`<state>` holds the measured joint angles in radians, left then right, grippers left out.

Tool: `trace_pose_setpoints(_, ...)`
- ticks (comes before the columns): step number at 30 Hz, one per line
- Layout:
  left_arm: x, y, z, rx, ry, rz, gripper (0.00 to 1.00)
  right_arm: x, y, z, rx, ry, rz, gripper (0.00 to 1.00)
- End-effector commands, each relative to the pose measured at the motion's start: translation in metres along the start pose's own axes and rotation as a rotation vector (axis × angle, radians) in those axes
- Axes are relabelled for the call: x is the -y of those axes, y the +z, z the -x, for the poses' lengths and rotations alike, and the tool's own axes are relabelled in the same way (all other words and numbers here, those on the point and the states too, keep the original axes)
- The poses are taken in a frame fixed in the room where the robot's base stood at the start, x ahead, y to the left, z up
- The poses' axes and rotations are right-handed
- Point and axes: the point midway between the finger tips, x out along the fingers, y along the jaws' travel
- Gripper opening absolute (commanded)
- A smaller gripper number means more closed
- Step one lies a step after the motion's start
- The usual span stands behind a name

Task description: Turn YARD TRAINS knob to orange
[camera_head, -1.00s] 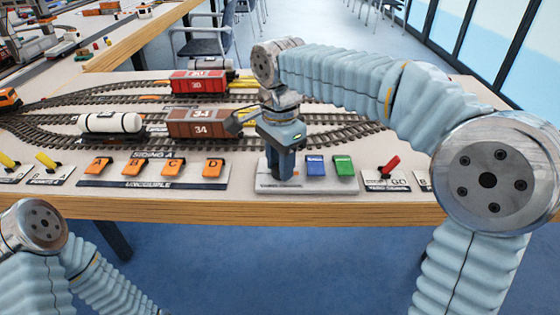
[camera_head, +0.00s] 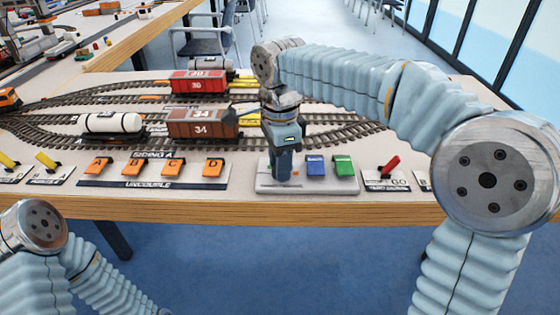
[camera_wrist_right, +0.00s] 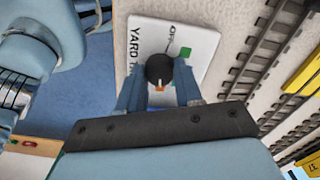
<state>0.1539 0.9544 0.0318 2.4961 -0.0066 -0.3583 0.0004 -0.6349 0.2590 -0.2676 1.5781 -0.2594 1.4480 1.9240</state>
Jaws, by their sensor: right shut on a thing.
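The YARD TRAINS knob (camera_wrist_right: 160,69) is round and black in the right wrist view. It sits on a white panel (camera_wrist_right: 151,32) lettered "YARD T…" and "OFF", with the rest of the lettering covered. A green square (camera_wrist_right: 185,52) and an orange square (camera_wrist_right: 160,89) lie beside the knob. My right gripper (camera_head: 283,176) points down at the left end of the control plate (camera_head: 325,188). In the right wrist view its fingers stand on both sides of the knob, shut on it. My left gripper is out of view.
A blue switch (camera_head: 315,166) and a green switch (camera_head: 344,165) stand just right of my right gripper. Orange uncouple switches (camera_head: 172,167) are to the left, a red lever (camera_head: 389,166) to the right. A brown wagon (camera_head: 202,124) stands on the track behind.

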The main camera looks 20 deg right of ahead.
Motion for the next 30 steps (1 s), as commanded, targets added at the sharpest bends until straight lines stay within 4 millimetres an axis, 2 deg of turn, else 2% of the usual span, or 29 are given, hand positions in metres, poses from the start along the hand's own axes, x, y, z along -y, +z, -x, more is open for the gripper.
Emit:
trace_pose_setpoints(2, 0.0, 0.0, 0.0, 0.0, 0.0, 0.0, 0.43, 0.0, 0.0, -0.001, 0.0, 0.001, 0.001, 0.04)
trace_pose_setpoints(3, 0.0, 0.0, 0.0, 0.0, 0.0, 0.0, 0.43, 0.0, 0.0, -0.001, 0.0, 0.001, 0.001, 0.36)
trace_pose_setpoints(8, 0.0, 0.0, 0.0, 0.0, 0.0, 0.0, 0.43, 0.0, 0.0, 0.0, 0.0, 0.001, 0.001, 0.6)
trace_pose_setpoints(16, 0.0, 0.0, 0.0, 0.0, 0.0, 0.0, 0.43, 0.0, 0.0, 0.0, 0.0, 0.0, 0.001, 0.6)
trace_pose_setpoints(20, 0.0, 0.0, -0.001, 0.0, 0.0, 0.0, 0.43, 0.001, 0.0, 0.01, 0.001, -0.002, 0.002, 0.6)
trace_pose_setpoints(23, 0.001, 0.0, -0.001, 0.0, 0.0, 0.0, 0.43, 0.001, 0.001, 0.028, 0.001, -0.004, 0.002, 0.6)
trace_pose_setpoints(30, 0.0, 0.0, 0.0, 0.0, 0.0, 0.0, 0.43, 0.001, 0.001, 0.089, 0.001, -0.004, 0.001, 0.6)
